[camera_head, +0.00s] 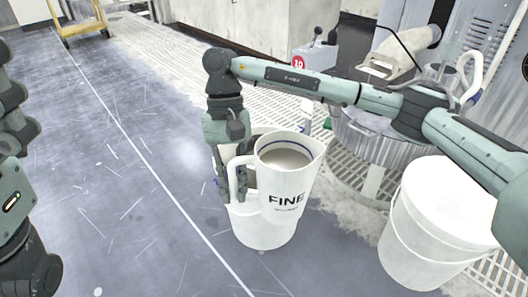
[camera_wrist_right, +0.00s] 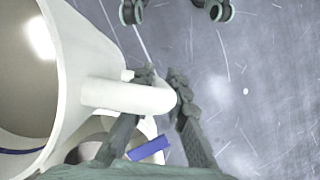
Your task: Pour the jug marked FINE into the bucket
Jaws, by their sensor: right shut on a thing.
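The white jug marked FINE (camera_head: 285,195) holds grey liquid and looks close to upright. My right gripper (camera_head: 233,190) is shut on its handle; the wrist view shows the fingers (camera_wrist_right: 160,95) around the handle (camera_wrist_right: 120,95). The white bucket (camera_head: 262,238) stands on the floor. The jug overlaps its upper part in the head view and hides much of its mouth. I cannot tell the exact gap between them. No stream shows. Dark linkage of my left arm (camera_head: 20,130) shows at the left edge; its jaw state is unclear.
Another white bucket (camera_head: 411,240) with a white top stands at the right. A round grey machine (camera_head: 360,150) stands behind on a pale grating (camera_head: 190,62). A yellow cart (camera_head: 80,28) is at the back left. The floor at left is clear.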

